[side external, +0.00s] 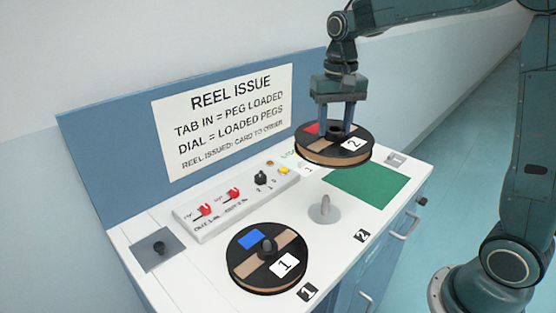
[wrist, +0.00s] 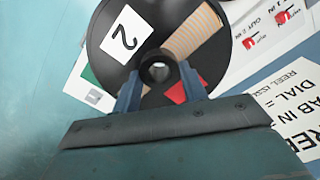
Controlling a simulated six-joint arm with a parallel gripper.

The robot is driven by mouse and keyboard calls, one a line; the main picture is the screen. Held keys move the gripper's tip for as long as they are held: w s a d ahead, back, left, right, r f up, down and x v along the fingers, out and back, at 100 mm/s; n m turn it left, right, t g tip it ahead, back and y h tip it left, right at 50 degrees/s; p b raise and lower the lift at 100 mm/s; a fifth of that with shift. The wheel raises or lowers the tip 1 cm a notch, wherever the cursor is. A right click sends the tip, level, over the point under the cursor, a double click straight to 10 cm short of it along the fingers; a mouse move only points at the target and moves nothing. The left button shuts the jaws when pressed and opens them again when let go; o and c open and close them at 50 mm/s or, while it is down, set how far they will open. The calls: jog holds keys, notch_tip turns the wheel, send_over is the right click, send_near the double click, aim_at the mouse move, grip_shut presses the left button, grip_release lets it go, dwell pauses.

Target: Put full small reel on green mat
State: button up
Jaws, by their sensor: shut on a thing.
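My gripper (side external: 337,119) is shut on the hub of a black reel marked 2 (side external: 325,151), with a red patch and tan windings. It holds this reel in the air above the bench, over the back part of the green mat (side external: 372,187). In the wrist view the fingers (wrist: 158,82) pinch the hub of the reel (wrist: 118,62), and its label 2 shows. A second black reel marked 1 (side external: 250,272), with a blue patch and tan windings, lies on a peg at the front left. The held reel hides some of the bench behind it.
A bare grey peg (side external: 324,210) stands beside the mat. A switch panel (side external: 236,203) with red levers, a knob and a yellow button runs along the back. A sign board (side external: 225,120) rises behind.

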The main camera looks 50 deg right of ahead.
jog(key=d, duration=2.1)
jog(key=shift+s+d+r, duration=0.15)
jog(key=shift+s+d, duration=0.1)
jog(key=shift+s, duration=0.1)
notch_tip(320, 180, down, 16)
jog(key=shift+r, duration=0.15)
jog(key=shift+f, duration=2.15)
jog(key=shift+f, duration=0.15)
